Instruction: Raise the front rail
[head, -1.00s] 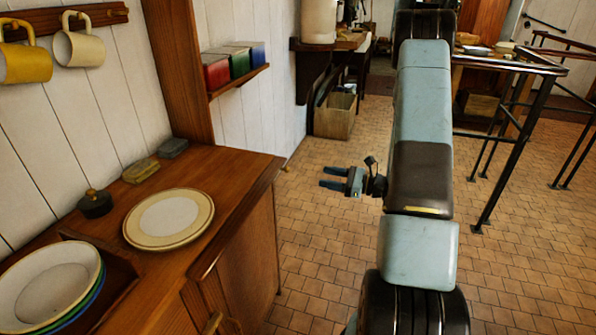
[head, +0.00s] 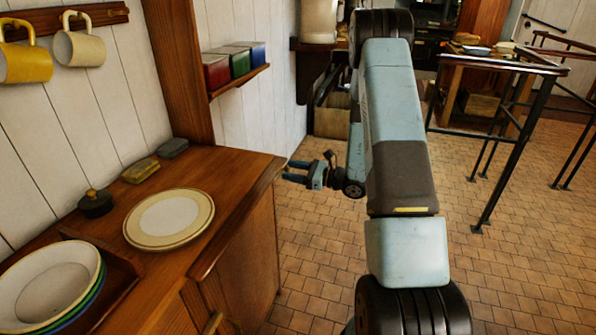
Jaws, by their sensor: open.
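A brown wooden counter (head: 240,177) stands at the left. A wooden strip (head: 232,228) runs along its right-hand edge, facing the floor; I cannot tell for certain that this is the front rail, or whether it is hinged. My arm hides part of the floor and the room behind.
Mugs hang above. A black railing (head: 508,160) stands at the right. Tiled floor (head: 300,250) beside the counter is clear.

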